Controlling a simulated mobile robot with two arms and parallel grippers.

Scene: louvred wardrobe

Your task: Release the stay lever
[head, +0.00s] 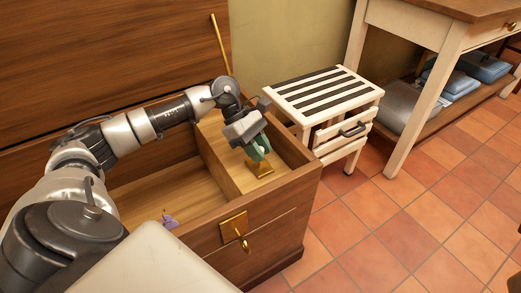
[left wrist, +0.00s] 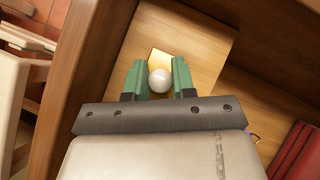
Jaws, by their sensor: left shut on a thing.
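My left gripper (head: 257,149) reaches down into the right compartment of an open wooden chest. In the left wrist view its green fingers (left wrist: 159,78) are closed on both sides of a white ball knob (left wrist: 159,80). A brass plate (head: 262,169) lies beneath the fingers in the head view; it also shows behind the knob in the left wrist view (left wrist: 159,56). The knob looks like the end of the stay lever, whose shaft is hidden. The lid (head: 110,50) stands raised, with a thin brass rod (head: 220,44) at its right edge. My right gripper is out of view.
The chest's front (head: 270,234) carries a brass lock plate with a key (head: 242,239). A small purple thing (head: 170,221) lies in the left compartment. A striped white stand (head: 324,95) with a drawer is close to the right. Tiled floor (head: 400,230) is clear in front.

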